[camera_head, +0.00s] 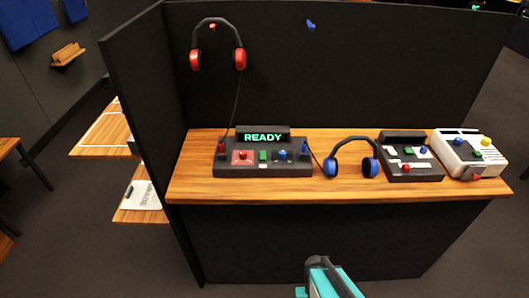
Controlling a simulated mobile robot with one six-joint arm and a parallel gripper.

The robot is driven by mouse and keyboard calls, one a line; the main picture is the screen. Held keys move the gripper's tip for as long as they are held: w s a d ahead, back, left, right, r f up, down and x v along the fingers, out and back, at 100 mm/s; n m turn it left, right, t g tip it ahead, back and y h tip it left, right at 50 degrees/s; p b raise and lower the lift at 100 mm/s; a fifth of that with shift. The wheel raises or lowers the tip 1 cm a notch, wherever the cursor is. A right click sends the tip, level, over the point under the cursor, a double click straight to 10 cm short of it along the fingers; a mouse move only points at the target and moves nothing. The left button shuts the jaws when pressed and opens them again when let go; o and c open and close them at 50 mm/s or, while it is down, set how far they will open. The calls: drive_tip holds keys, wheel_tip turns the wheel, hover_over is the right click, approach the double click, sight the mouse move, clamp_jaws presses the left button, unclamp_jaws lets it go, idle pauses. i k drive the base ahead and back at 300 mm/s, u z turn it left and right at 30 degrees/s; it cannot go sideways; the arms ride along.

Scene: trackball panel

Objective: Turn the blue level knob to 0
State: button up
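A dark console (262,171) with a lit green "READY" display stands at the left of the wooden counter. A small blue knob (283,155) sits on its front panel, right of a green button (263,155) and a red knob (242,156). Another blue part (305,147) is at its right end. The knob's setting and labels are too small to read. My gripper (317,262) shows at the bottom edge, teal and dark, well in front of and below the counter, touching nothing visible. Its fingers cannot be made out clearly.
Blue headphones (352,160) stand right of the console. A second dark box (410,172) and a white box (462,165), both with coloured knobs, are farther right. Red headphones (217,50) hang on the dark partition (290,95). The counter's front strip (300,190) is clear.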

sight(282, 153)
drive_tip(key=z, duration=1.15)
drive_tip(key=k, duration=0.65)
drive_tip(key=u, duration=1.15)
